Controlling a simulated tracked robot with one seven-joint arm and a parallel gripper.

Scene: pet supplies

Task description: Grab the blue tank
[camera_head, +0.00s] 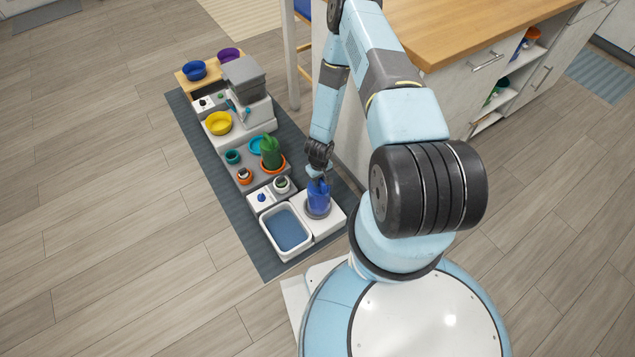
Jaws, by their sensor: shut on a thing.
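The blue tank (319,194) stands upright on a round grey base on a white block at the near right end of the mat. My gripper (318,176) is over the tank from above and shut on its top. The fingertips are small and partly hidden by the wrist in this view. The tank appears to be still in its base, but I cannot tell whether it is slightly raised.
A white tub (270,238) with a blue inside stands left of the tank. A green item (270,152), a yellow bowl (218,123) and a grey bin (244,78) stand farther along the dark mat (268,266). A wooden-topped counter (455,45) is close on the right.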

